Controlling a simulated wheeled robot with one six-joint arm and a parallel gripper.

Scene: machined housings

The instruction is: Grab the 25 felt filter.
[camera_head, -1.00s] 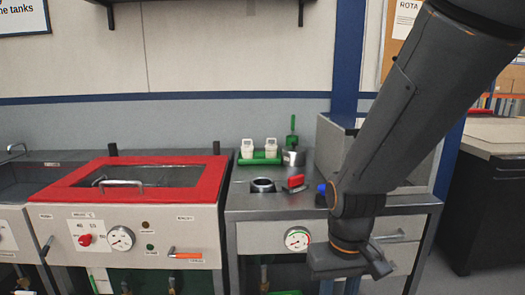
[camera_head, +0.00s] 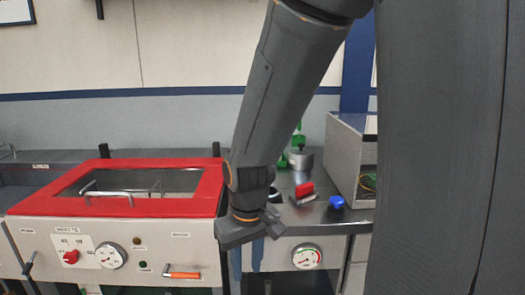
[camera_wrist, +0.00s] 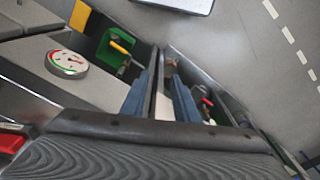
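No felt filter can be made out in either current view, and no "25" label is readable. My gripper (camera_head: 247,264) hangs in front of the bench, pointing down, beside the dial gauge. In the wrist view its two blue fingers (camera_wrist: 160,100) stand apart with nothing between them, so it is open and empty.
A red-framed tank (camera_head: 125,205) stands left of my gripper. On the bench are a red block (camera_head: 304,190), a blue piece (camera_head: 337,202) and a metal pot (camera_head: 300,158). A steel box (camera_head: 348,160) stands right. The dial gauge (camera_head: 306,256) sits on the bench front.

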